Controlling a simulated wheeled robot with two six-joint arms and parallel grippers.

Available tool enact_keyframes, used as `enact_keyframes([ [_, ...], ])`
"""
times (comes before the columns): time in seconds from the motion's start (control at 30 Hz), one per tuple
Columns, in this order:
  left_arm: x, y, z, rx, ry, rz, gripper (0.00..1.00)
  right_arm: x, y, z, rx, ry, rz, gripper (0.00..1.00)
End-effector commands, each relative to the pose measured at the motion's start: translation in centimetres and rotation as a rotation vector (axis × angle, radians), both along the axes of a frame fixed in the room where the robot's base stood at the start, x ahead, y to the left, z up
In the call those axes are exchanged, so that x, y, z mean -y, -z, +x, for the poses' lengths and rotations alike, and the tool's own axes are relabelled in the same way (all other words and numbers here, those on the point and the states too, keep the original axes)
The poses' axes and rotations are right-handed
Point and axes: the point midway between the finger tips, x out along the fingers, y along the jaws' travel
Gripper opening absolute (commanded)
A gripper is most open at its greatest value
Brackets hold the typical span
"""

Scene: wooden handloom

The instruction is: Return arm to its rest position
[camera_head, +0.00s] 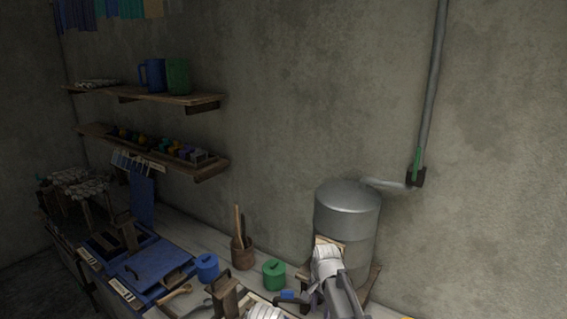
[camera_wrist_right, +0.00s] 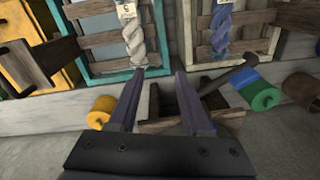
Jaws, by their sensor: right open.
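My right gripper (camera_wrist_right: 158,98) is open in the right wrist view. Its two dark fingers stand apart with nothing held between them. Beyond them are a pale twisted yarn hank (camera_wrist_right: 138,42) with a tag and a low wooden box (camera_wrist_right: 225,118). I cannot tell whether the fingertips touch anything. In the head view, a pale and grey arm part, probably mine, rises from the bottom edge in front of the metal drum. No gripper jaws can be made out there, and my left gripper is not in view.
The metal drum (camera_head: 346,210) stands by the wall, joined to a pipe (camera_head: 432,90). Blue (camera_head: 206,267) and green (camera_head: 273,274) lidded pots stand on the bench. Two shelves hang at left. The wrist view shows yellow (camera_wrist_right: 101,112) and green (camera_wrist_right: 259,94) spools and a purple hank (camera_wrist_right: 222,30).

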Motion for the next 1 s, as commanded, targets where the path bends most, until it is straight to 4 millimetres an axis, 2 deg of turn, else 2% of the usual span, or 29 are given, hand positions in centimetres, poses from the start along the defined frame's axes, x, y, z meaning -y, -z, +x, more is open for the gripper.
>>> enact_keyframes([
  [0.03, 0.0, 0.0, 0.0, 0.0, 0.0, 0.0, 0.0, 1.2, 0.0, -3.3, 0.006, -0.099, -0.004, 0.49],
  [0.1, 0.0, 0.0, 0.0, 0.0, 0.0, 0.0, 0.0, 2.3, 0.0, -5.6, 0.011, -0.237, -0.01, 0.49],
  [0.3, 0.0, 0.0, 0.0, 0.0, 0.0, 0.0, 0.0, 4.3, 0.0, -10.3, 0.023, -0.526, -0.026, 0.49],
  [0.6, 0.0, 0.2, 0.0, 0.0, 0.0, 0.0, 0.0, 5.8, 0.2, -15.8, 0.033, -0.846, -0.05, 0.49],
  [0.73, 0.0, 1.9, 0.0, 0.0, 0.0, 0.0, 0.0, 2.8, 1.8, -16.2, -0.001, -0.918, -0.057, 0.49],
  [1.0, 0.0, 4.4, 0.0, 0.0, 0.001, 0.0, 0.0, -2.3, 4.4, -19.0, -0.07, -1.068, -0.084, 0.49],
])
